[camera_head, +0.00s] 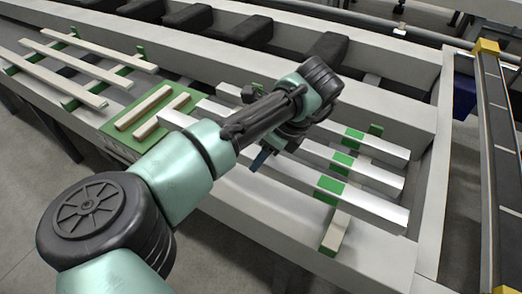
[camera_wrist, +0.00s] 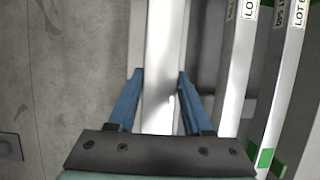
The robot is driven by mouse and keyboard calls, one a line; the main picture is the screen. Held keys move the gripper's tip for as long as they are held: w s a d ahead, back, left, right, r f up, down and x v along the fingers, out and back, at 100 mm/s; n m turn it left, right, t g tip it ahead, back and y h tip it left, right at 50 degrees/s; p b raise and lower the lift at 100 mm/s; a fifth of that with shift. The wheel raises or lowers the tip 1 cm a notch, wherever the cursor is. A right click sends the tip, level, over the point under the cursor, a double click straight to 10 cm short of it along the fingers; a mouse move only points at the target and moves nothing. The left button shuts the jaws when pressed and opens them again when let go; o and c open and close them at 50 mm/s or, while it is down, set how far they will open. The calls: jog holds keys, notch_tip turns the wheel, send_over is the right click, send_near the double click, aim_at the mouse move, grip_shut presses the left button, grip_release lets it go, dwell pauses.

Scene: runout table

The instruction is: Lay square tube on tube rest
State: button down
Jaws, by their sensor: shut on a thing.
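Silver square tubes lie side by side in the head view, each with a green patch. My gripper (camera_head: 262,160) is over the nearest square tube (camera_head: 365,207), with its blue fingers partly hidden by my arm. In the wrist view my gripper (camera_wrist: 158,85) has one finger on each side of this tube (camera_wrist: 163,45), shut on it. A tube rest (camera_head: 336,232), a pale bar with green ends, crosses below the tubes at the right. I cannot tell whether the held tube touches it. Two other tubes (camera_head: 375,178) (camera_head: 372,147) lie beyond it.
Pale wooden-looking bars (camera_head: 145,107) lie on a green tray (camera_head: 118,146) at the left, with longer bars (camera_head: 65,73) on green supports further left. A grey frame beam (camera_head: 290,215) runs along the near side. A yellow-ended rail (camera_head: 487,90) stands at the right.

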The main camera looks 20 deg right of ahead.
aim_at(275, 160)
jog(key=shift+w+f+b, duration=0.1)
jog(key=shift+f+b, duration=2.8)
jog(key=shift+b, duration=0.15)
jog(key=shift+f, duration=0.5)
jog(key=shift+c, duration=1.2)
grip_release()
jog(key=shift+f, duration=0.15)
jog(key=p+v, duration=0.1)
jog(key=v, duration=1.2)
jog(key=shift+p, duration=0.4)
